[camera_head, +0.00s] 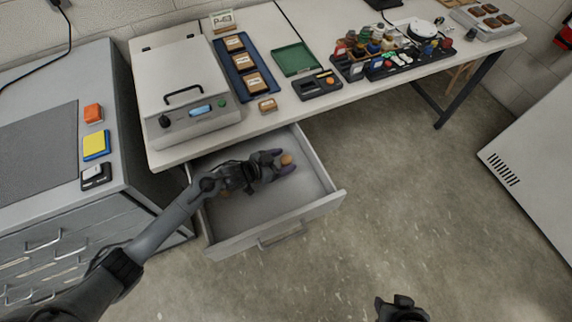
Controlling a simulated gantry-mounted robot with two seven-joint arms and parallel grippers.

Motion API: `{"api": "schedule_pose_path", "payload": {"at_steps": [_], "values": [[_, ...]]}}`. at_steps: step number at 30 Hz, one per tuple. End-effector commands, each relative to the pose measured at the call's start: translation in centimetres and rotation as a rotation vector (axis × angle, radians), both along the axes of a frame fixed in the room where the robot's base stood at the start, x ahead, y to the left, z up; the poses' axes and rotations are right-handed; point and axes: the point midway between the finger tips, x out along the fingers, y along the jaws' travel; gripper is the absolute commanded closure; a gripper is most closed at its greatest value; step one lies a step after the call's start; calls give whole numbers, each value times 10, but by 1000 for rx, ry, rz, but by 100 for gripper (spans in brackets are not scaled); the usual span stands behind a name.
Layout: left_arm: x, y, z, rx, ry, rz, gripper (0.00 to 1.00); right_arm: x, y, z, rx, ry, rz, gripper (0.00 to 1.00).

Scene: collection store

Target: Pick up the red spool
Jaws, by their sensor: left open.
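My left gripper (285,162) is low over the open drawer (318,208), its jaws open. A small orange-brown round thing (287,159) shows between its fingertips; I cannot tell whether it is the red spool or whether the fingers touch it. Another brownish thing (225,194) in the drawer is partly hidden by my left arm. Small red pieces (341,48) show in the rack on the table, too small to identify. My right gripper (402,309) shows only in part at the bottom edge; its jaws are unclear.
The drawer's raised walls surround my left gripper. Above it, the table (268,122) bears a grey lidded device (185,85), a blue tray (231,42), a green tray (293,59) and a rack (350,71). A grey cabinet (150,180) stands at left.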

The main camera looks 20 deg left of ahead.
Motion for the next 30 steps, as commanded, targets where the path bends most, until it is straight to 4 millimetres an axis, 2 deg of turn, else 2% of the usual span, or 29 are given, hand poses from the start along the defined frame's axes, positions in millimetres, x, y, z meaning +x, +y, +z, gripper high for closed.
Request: {"api": "schedule_pose_path", "payload": {"at_steps": [4, 13, 24, 25, 30], "values": [[11, -8, -8, -1, -1, 0, 30, 0, 1, -8, 3, 0, -2, 57], [13, -10, -8, 0, 0, 0, 30, 0, 2, -8, 7, 0, -5, 57], [13, -9, -8, 0, 0, 0, 85, 0, 2, -8, 7, 1, -4, 57], [13, -9, -8, 0, 0, 0, 88, 0, 1, -8, 7, 1, -4, 57], [13, -9, -8, 0, 0, 0, 88, 0, 1, -8, 2, 0, -1, 57]]}}
